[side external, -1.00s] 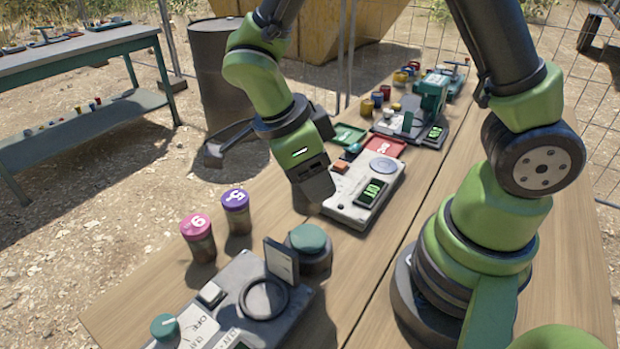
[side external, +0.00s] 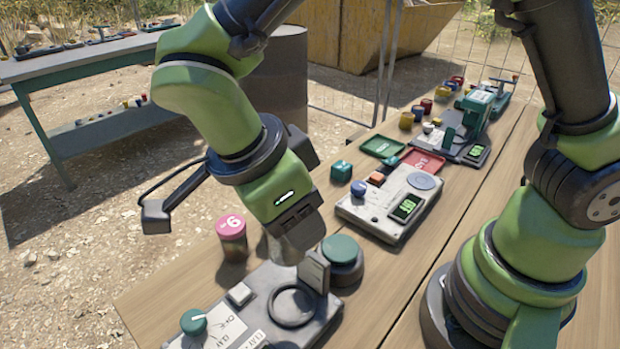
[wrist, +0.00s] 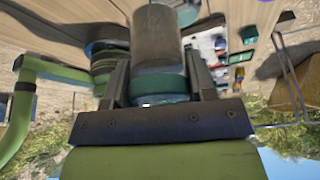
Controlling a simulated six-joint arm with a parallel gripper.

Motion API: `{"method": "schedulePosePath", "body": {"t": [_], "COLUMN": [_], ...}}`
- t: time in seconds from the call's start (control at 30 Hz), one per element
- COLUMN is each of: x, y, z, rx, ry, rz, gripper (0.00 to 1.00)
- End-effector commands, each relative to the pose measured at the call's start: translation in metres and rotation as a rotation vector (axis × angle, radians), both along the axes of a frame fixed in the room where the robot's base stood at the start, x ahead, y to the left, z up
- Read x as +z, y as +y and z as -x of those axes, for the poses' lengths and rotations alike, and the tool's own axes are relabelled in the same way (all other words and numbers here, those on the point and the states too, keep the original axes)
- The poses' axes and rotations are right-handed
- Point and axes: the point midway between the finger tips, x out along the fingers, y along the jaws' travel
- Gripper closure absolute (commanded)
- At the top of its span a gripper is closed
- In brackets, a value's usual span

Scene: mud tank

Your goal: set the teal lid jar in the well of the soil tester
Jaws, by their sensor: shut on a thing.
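The jar with the teal lid hangs between the fingers of my gripper (side external: 296,228). In the wrist view its teal lid (wrist: 158,85) sits between the fingers and its grey-brown body (wrist: 157,35) points away from the palm. In the side view its body (side external: 287,250) shows only in part below my gripper, and its lid is hidden. The soil tester (side external: 262,325) is the grey box in the foreground. Its round dark-rimmed well (side external: 292,305) is empty, just below the jar in the picture, with an upright hinged flap (side external: 314,272) behind it.
A pink-lid jar (side external: 232,238) stands left of my gripper. A dark round part with a teal top (side external: 341,252) stands right of the flap. A second grey device (side external: 392,205), a teal block (side external: 341,171) and green and red trays (side external: 383,146) lie farther back.

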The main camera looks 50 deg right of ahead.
Motion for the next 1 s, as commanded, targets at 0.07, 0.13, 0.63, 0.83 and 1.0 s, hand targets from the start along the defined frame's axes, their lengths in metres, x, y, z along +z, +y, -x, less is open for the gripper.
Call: {"method": "schedulePosePath", "body": {"t": [0.07,0.13,0.63,0.83,1.0], "x": [-0.014,-0.023,-0.072,-0.089,-0.097], "y": [-0.001,-0.001,-0.001,-0.001,-0.001], "z": [0.000,0.000,0.000,0.000,0.000], "rx": [-0.001,-0.002,-0.002,-0.002,0.000], "ry": [0.004,0.003,0.002,0.000,0.002], "rz": [0.004,0.002,0.002,0.000,-0.001], "gripper": [0.76,0.76,0.76,0.76,0.76]}}
